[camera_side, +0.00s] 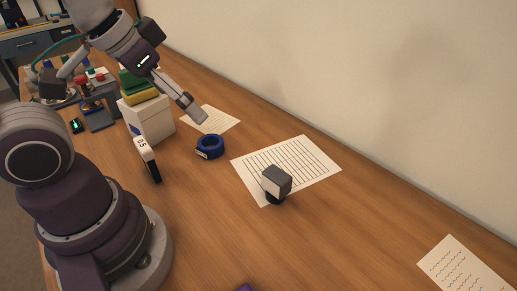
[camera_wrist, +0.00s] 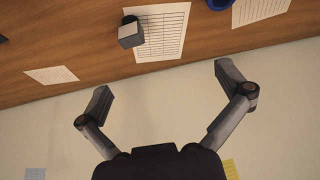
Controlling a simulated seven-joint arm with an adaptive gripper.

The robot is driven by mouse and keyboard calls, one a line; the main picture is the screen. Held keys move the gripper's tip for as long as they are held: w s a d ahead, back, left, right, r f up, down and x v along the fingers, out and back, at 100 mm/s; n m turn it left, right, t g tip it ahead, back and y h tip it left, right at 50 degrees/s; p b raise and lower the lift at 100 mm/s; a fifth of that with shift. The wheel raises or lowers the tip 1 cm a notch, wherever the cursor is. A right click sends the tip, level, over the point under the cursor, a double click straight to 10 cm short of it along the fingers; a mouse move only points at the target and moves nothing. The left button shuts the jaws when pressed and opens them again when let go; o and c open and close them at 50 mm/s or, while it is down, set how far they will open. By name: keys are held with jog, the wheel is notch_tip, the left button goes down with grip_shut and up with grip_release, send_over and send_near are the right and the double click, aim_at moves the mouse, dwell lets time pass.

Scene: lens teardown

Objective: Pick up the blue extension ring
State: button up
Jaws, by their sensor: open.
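The blue extension ring (camera_side: 211,146) lies on the wooden table in the side view, left of the large lined sheet. In the wrist view only a part of the ring (camera_wrist: 220,4) shows, cut off at the top edge. My gripper (camera_side: 201,118) is above the table, up and to the left of the ring in the side view, apart from it. In the wrist view my gripper (camera_wrist: 163,82) has its two fingers spread wide with nothing between them, facing the pale wall.
A grey-and-white block on a dark base (camera_side: 276,182) stands on the lined sheet (camera_side: 310,160). A white box with green and yellow items on top (camera_side: 150,120) and a black-and-white device (camera_side: 148,160) stand left of the ring. The table's right side is mostly clear.

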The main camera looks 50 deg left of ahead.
dwell(0.6)
jog(key=m+g, duration=0.6)
jog(key=m, duration=0.9)
send_near(210, 141)
jog(key=shift+s+d+f, duration=0.2)
jog(key=shift+d+f, duration=0.05)
jog(key=shift+d, duration=0.05)
jog(key=f, duration=1)
jog(key=shift+a, duration=0.25)
jog(key=c, duration=1.3)
jog(key=shift+r, duration=0.15)
